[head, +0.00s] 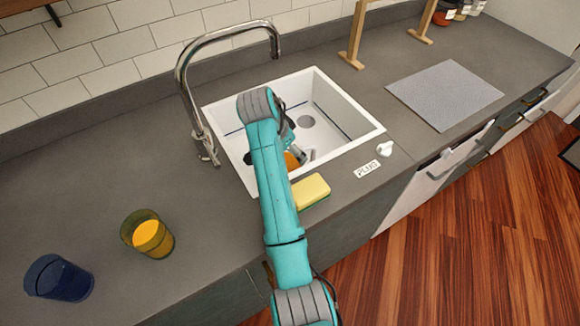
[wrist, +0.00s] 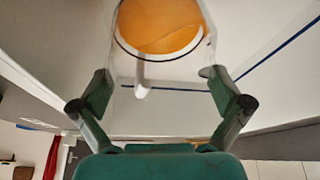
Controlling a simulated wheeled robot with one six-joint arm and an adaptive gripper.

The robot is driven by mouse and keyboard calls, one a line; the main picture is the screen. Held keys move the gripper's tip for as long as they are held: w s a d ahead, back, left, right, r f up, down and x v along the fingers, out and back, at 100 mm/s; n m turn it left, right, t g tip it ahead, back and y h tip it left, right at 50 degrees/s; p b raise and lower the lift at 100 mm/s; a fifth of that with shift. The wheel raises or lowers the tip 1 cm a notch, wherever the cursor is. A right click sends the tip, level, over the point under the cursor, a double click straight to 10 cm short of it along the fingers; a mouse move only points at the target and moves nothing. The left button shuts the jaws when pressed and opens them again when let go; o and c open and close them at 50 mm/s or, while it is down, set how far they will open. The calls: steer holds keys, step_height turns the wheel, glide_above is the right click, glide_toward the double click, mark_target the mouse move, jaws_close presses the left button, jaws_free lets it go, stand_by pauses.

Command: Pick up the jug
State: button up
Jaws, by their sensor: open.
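The jug (wrist: 162,28) appears in the wrist view as a clear vessel with orange contents and a pale handle-like part below them. In the head view only a small orange patch of it (head: 291,160) shows inside the white sink, mostly hidden by my arm. My gripper (wrist: 163,95) is open, with one finger on each side of the jug's clear lower part in the wrist view. I cannot tell whether the fingers touch it. In the head view the gripper is largely hidden behind my arm.
The sink (head: 352,102) has raised walls around the jug, and a tall tap (head: 190,100) stands at its left. A yellow sponge (head: 312,190) lies at its front edge. An orange-filled glass (head: 148,235) and a blue glass (head: 60,278) stand on the counter at left.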

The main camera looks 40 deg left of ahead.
steer(key=x, duration=0.3)
steer(key=shift+c, duration=0.3)
steer(key=c, duration=1.2)
steer(key=shift+r, duration=0.1)
steer(key=shift+c, duration=1)
steer(key=shift+r, duration=0.1)
